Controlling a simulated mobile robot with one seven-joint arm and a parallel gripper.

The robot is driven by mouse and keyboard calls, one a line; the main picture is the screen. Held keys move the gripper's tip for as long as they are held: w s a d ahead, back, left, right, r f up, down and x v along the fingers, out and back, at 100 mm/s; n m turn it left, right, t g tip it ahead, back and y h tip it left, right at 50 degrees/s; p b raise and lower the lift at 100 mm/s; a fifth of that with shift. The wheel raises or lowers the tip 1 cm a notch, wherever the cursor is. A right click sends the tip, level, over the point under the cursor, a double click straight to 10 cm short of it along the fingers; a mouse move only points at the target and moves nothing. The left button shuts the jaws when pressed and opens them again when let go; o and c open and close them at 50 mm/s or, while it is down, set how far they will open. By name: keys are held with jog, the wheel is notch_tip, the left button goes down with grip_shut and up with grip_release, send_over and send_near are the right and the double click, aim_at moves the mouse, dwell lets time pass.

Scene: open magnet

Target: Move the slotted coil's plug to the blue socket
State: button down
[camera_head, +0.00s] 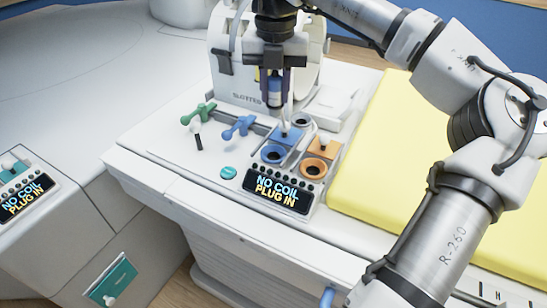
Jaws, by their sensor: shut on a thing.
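The white coil (235,75), lettered SLOTTED, stands upright at the back of the white bed end. My gripper (275,103) points down in front of the coil. It is shut on a small blue-grey plug (275,87), held above the socket panel. A pale cable (288,112) hangs beside the fingers. The blue socket (273,155) is a dark round hole with a blue rim, below and apart from the plug. My fingers partly hide the plug and the coil's front.
An orange socket (314,168) is right of the blue one. Behind them are blue (285,134) and orange (322,148) plates. A display (275,191) reads NO COIL PLUG IN. Green (198,114) and blue (238,127) handles stand left. A yellow mat (400,150) lies right.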

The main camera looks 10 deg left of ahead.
jog(key=shift+w+a, duration=0.1)
jog(key=shift+a, duration=0.1)
jog(key=shift+f+b, duration=3.3)
jog(key=shift+f, duration=1.65)
jog(key=shift+f+b, duration=1.2)
jog(key=shift+f, duration=0.55)
jog(key=c, duration=1.1)
grip_release()
jog(key=shift+r, duration=0.1)
